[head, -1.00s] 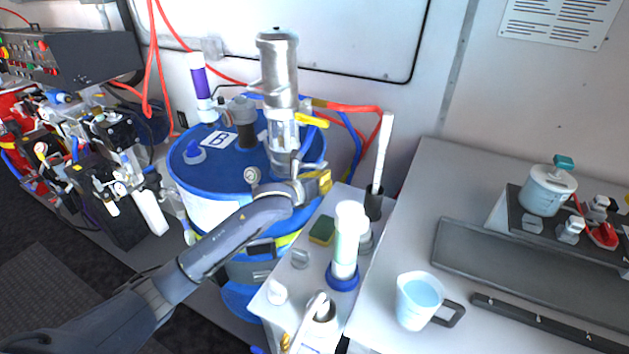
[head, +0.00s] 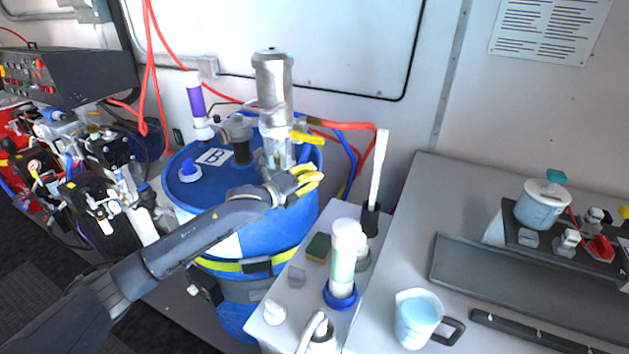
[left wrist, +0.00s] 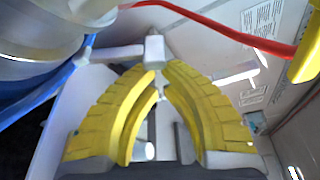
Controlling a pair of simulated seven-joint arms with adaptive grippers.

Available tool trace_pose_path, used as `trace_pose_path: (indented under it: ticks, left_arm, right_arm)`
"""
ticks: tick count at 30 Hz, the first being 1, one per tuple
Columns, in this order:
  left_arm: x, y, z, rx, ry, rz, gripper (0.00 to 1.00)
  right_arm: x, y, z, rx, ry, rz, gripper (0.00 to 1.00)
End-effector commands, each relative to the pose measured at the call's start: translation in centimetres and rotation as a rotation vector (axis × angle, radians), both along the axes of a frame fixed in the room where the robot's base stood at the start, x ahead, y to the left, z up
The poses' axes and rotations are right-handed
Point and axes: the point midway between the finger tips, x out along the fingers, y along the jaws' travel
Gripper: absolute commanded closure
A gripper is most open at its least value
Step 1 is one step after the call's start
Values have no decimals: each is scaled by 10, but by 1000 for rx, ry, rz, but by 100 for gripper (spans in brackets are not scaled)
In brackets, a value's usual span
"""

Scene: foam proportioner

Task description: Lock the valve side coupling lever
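The blue drum B (head: 190,195) carries a silver pump (head: 273,85) with a side valve that has a yellow handle (head: 306,138). My left gripper (head: 312,180) is at the drum's right side, below the yellow handle, with its yellow fingers parted. In the left wrist view the fingers (left wrist: 160,78) flank a narrow gap, with a pale block and side bar (left wrist: 154,52) at or just beyond the tips. I cannot tell whether they touch it, or whether it is the coupling lever. The yellow handle (left wrist: 306,55) shows at that view's upper right. My right gripper is not in view.
A red hose (head: 340,124) and blue hose (head: 348,150) run behind the gripper. A narrow side table holds a white cylinder on a blue base (head: 342,265), a sponge (head: 318,247) and a brush (head: 378,175). A jug (head: 418,318) stands on the right bench.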

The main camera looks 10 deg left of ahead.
Motion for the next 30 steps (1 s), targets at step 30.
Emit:
trace_pose_path:
  ticks: [30]
  left_arm:
    - [-68, 8, -8, 2, 0, -2, 100]
  right_arm:
    - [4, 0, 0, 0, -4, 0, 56]
